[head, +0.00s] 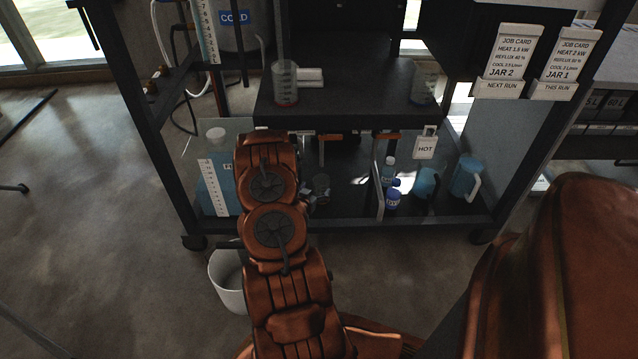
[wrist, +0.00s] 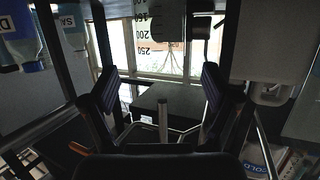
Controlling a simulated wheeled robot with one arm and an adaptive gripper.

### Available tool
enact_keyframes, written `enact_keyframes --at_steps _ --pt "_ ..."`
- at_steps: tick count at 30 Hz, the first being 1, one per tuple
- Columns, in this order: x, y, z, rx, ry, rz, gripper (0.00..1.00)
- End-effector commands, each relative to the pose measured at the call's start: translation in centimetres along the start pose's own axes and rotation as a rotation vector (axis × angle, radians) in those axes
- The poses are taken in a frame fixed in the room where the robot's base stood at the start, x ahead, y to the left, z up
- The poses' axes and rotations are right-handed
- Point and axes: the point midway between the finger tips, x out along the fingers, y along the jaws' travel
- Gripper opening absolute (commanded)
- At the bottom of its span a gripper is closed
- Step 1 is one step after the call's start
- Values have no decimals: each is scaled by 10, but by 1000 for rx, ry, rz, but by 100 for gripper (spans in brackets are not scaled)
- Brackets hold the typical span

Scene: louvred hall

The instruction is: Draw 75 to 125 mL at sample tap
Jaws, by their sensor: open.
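My gripper (wrist: 158,92) shows in the wrist view with its two dark fingers wide apart and nothing held between them. In the head view my arm hides most of it, low in front of the rack. Orange-handled taps (head: 386,136) sit under the raised shelf in the head view; I cannot tell which is the sample tap. A graduated beaker (head: 285,88) with a little red at its base stands on that shelf at left. A second clear vessel (head: 424,90) stands at its right. A scale marked 150 to 250 (wrist: 143,32) shows beyond the fingers in the wrist view.
The dark rack's lower shelf (head: 345,212) holds blue jugs (head: 466,178), small bottles (head: 389,172) and a scaled blue container (head: 217,175). A HOT tag (head: 425,148) hangs at the shelf edge. A white bucket (head: 229,285) stands on the floor. Rack posts limit room.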

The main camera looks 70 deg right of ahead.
Motion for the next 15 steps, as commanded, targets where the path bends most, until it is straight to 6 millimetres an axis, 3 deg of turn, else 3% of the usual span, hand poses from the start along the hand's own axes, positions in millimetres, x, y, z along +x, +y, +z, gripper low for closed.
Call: enact_keyframes --at_steps 6,15 --pt "-34 0 0 -2 -3 -1 87" --pt "-50 -1 0 0 -2 -1 87"
